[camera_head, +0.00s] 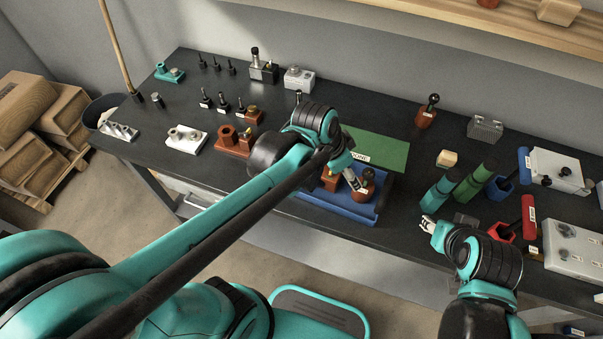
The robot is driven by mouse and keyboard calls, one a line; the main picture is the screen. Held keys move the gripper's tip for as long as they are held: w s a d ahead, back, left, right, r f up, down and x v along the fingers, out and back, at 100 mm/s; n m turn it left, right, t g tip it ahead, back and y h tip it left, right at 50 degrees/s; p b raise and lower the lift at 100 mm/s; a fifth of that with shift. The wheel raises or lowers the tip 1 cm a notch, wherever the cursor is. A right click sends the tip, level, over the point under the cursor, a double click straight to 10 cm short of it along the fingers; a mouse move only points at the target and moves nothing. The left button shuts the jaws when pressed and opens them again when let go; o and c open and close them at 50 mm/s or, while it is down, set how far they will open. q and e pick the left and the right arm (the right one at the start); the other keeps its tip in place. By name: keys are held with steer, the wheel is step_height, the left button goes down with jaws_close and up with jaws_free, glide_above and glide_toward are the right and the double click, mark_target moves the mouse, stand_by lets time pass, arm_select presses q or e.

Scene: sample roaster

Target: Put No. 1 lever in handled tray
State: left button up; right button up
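The blue tray (338,212) lies near the front edge of the bench, and my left forearm and gripper hide part of it. In it stand a red-brown block with a dark knob (364,190) and another red-brown piece (330,180). Another red-brown lever block (426,117) with a black knob stands upright at the back. I cannot read which is No. 1. My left gripper (355,182) points down over the tray, close beside the right-hand block; whether it grips is unclear. My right gripper (428,223) is low near the bench's front edge, apart from the tray; its finger gap is unclear.
A green mat (385,150) with a label lies behind the tray. Bare bench (300,225) shows around the tray.

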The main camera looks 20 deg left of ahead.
arm_select(q)
steer(key=s+a+r+n+t+y, duration=0.2)
steer(key=s+a+n, duration=0.6)
steer(key=a, duration=0.4)
steer(key=shift+t+y, duration=0.5)
steer(key=shift+t, duration=0.3)
